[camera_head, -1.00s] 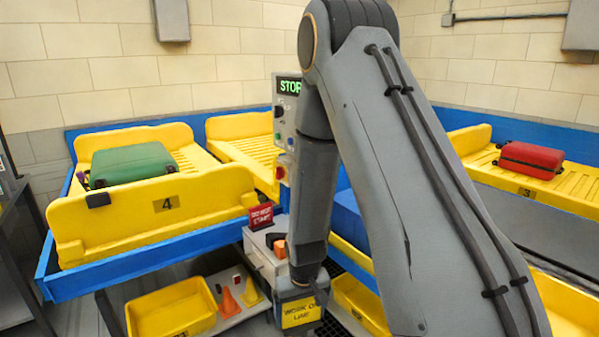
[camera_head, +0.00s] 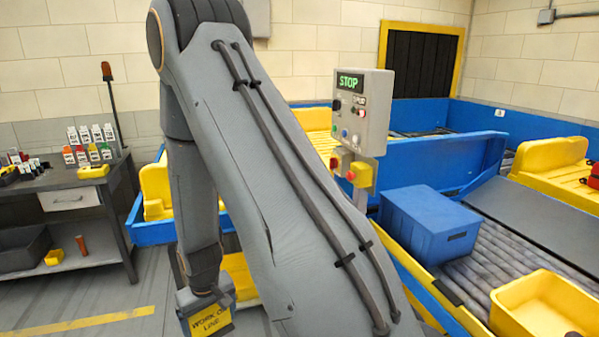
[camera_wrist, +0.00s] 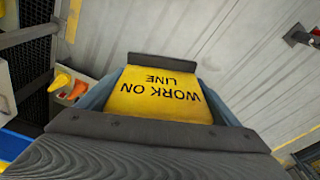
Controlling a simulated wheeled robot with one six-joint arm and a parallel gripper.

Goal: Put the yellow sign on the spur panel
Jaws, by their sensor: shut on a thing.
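The yellow sign (camera_head: 212,321), lettered WORK ON LINE, is held in my gripper (camera_head: 206,303), low in the head view. In the wrist view the sign (camera_wrist: 160,95) sits between the two jaws, its lettering upside down. A grey control panel (camera_head: 375,125) with a green STOP display and buttons stands on a post right of my arm, apart from the sign.
A blue bin (camera_head: 445,243) stands on the roller conveyor (camera_head: 490,265) at right, with a yellow tray (camera_head: 508,318) nearer. A workbench (camera_head: 62,184) with racks of tags is at left. Open floor lies between the bench and my gripper.

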